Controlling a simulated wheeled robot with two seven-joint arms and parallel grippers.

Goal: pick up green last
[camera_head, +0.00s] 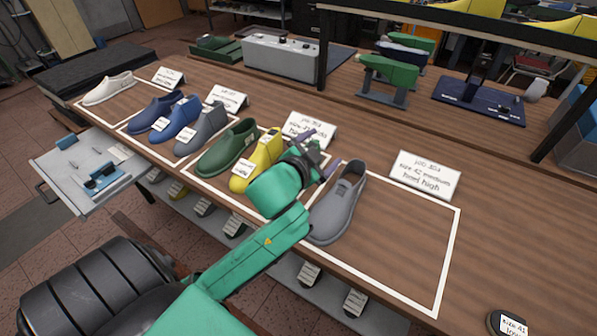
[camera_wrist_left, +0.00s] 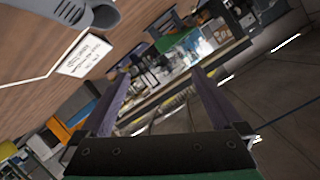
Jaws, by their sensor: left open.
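My left gripper (camera_head: 321,156) is to the right of both, above the table between the yellow last and a large grey shoe (camera_head: 339,203). Its purple fingers are spread and empty, which also shows in the left wrist view (camera_wrist_left: 160,85). That view looks across the room, with a grey shoe's edge (camera_wrist_left: 92,14) at top left. My right gripper is not in view.
Job cards, such as the one at right (camera_head: 425,176), stand behind the outlined areas. A black rack post (camera_head: 323,50) rises behind. The right outlined area is mostly bare.

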